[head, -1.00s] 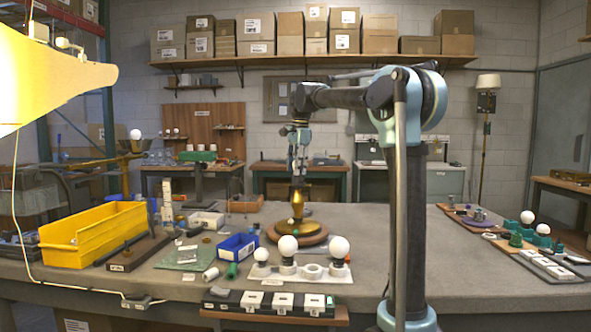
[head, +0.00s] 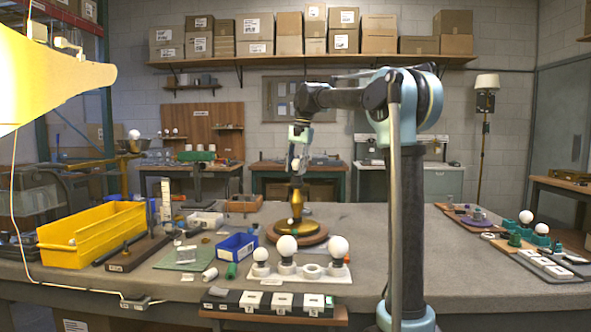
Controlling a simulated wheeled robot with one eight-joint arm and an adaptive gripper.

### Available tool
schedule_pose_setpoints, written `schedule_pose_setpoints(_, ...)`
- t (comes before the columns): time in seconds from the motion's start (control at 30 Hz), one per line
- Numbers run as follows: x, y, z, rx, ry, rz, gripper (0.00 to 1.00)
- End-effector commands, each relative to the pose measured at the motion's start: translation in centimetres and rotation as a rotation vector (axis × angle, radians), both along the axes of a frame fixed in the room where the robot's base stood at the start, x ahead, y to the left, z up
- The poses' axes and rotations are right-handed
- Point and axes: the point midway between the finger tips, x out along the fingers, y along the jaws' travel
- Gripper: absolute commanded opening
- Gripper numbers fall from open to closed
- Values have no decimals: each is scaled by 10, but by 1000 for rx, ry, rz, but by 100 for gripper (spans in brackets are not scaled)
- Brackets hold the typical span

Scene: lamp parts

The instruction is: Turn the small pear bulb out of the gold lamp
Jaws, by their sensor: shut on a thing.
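The gold lamp (head: 297,208) stands upright on a round brown wooden base (head: 313,234) near the middle of the table. My gripper (head: 297,180) points down directly over the top of the lamp. I cannot tell from this distance whether the bulb is still seated in the lamp.
A white board with several round white bulbs (head: 286,246) stands in front of the lamp. A blue bin (head: 237,247) and a large yellow bin (head: 92,236) are to the left. The grey tabletop (head: 370,230) right of the lamp is clear.

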Motion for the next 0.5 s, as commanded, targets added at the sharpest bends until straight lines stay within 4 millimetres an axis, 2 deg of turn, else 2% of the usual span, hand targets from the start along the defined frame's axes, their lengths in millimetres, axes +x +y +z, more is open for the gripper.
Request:
schedule_pose_setpoints(0.37,1,1,0,2,-2,26,17)
schedule_pose_setpoints(0.5,2,0,0,2,-3,125,17)
